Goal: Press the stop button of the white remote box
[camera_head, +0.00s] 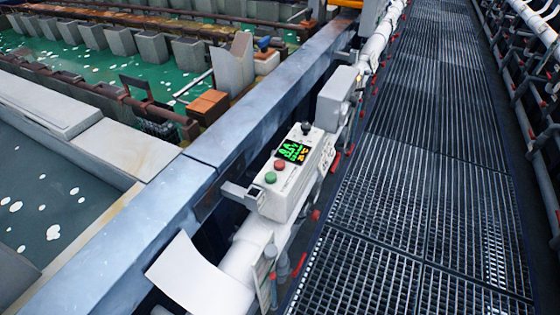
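The white remote box (302,178) is mounted beside the blue-grey beam, near the middle of the view. Its top face carries a dark display (292,151) with green and yellow digits. A red button (280,165) sits just below the display, and a green button (270,177) sits just below and left of the red one. A dark knob (306,128) stands at the box's far end. Any labels by the buttons are too small to read. My gripper is not in view.
A metal grating walkway (400,210) runs along the right. The beam (190,190) borders tanks of greenish liquid (75,65) on the left. A second grey box (338,92) lies behind the remote box. A curved white sheet (200,278) is in front. Pipes (545,130) line the right edge.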

